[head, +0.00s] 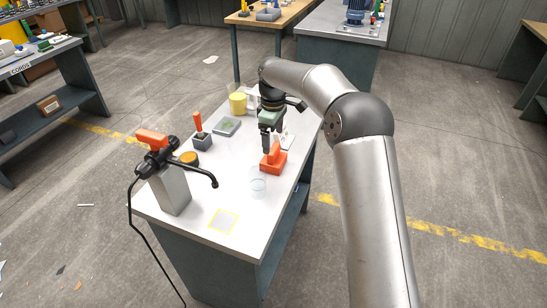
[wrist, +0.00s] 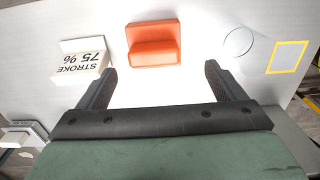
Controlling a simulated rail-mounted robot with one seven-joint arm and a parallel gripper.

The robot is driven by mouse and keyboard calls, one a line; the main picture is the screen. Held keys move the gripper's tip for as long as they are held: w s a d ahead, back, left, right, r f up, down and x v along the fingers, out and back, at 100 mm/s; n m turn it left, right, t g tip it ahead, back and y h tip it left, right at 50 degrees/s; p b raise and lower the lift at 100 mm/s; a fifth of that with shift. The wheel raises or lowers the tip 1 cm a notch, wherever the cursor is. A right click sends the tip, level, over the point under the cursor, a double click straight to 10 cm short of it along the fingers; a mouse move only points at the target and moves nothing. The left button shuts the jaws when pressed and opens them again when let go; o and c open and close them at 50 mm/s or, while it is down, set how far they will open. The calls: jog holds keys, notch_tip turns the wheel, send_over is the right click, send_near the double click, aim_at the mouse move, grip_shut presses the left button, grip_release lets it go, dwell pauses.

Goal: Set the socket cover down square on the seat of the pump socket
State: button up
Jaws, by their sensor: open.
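An orange piece (head: 274,158) with a flat part and a raised block stands on the white bench, near its right edge; it looks like the socket cover, though I cannot be sure. In the wrist view the orange piece (wrist: 154,31) lies just beyond and between my fingertips. My gripper (head: 266,149) points down close by it, open, with nothing between the fingers (wrist: 160,72). I cannot tell for certain which thing is the pump socket; a grey square tray with a green inside (head: 226,126) sits farther back on the bench.
A clear round vessel (head: 258,186) stands in front of the orange piece. A yellow-outlined square (head: 223,221) marks the bench's near end. A grey pedestal (head: 171,190) carries an orange-and-black spouted device at left. A "STROKE 75 %" sign (wrist: 82,62) stands beside my left finger.

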aim_at(274, 148)
jog(key=shift+w+f+p, duration=0.25)
jog(key=shift+f, duration=1.55)
jog(key=shift+w+f+p, duration=0.2)
jog(key=shift+f+p, duration=0.05)
jog(key=shift+f, duration=1.5)
jog(key=c, duration=1.1)
